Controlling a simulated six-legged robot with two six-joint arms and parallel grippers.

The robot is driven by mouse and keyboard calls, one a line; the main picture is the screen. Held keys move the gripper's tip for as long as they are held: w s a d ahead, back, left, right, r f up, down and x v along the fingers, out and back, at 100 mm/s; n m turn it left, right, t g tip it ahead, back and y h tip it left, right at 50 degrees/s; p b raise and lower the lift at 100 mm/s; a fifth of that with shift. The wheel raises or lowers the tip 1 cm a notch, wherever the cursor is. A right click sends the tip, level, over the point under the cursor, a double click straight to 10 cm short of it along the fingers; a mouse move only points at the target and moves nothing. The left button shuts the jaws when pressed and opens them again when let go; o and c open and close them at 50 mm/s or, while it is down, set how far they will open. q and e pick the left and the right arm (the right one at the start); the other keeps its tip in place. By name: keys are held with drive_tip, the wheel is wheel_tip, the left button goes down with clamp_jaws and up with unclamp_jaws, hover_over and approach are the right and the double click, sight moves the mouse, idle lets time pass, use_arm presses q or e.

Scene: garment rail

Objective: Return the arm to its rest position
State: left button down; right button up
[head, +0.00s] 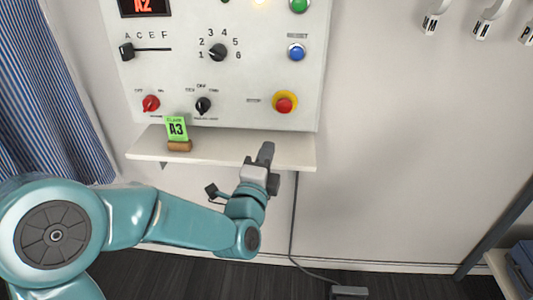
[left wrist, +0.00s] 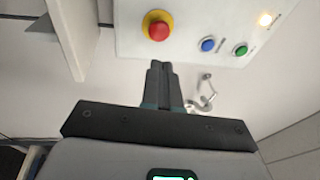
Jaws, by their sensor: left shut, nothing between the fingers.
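My left arm comes in from the left in the head view. Its gripper (head: 266,153) is in front of the white shelf under the control panel (head: 255,70), below the red emergency button (head: 284,103). The gripper is shut and empty. In the left wrist view the two fingers (left wrist: 161,80) are together, with the red button (left wrist: 157,26) on its yellow collar beyond them. I see no contact between the gripper and the panel. My right gripper is not in view.
The shelf (head: 225,150) holds a green A3 card (head: 177,129) on a wooden block (head: 179,146). A striped curtain (head: 45,100) hangs at left. Labelled hooks (head: 482,27) are at upper right. A cable (head: 293,220) runs down to the floor.

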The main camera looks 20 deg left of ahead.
use_arm(q)
drive_tip(key=shift+w+f, duration=0.1)
drive_tip(key=s+f+n+g+h+p, duration=0.1)
drive_tip(key=s+f+g+p, duration=0.3)
drive_tip(key=f, duration=0.9)
drive_tip(key=s+f+n+g+h+p, duration=0.1)
drive_tip(key=s+f+n+g, duration=0.3)
drive_tip(key=f, duration=1)
drive_tip(key=s+d+f+n+g+h, duration=0.1)
drive_tip(key=s+d+f+n+g, duration=0.1)
drive_tip(key=s, duration=0.4)
drive_tip(key=s+d+f+n+g+h, duration=0.1)
drive_tip(key=s+d+f+n+g, duration=0.2)
drive_tip(key=s+f+n+g, duration=0.2)
drive_tip(key=s+d+f+n+g+h+p, duration=0.1)
drive_tip(key=s+d+f+n+g+h, duration=0.1)
drive_tip(key=s+n, duration=0.4)
drive_tip(key=s+d+f+g, duration=0.1)
drive_tip(key=s+g, duration=0.1)
drive_tip(key=s, duration=0.1)
drive_tip(key=shift+f+n, duration=0.15)
drive_tip(key=shift+n, duration=0.25)
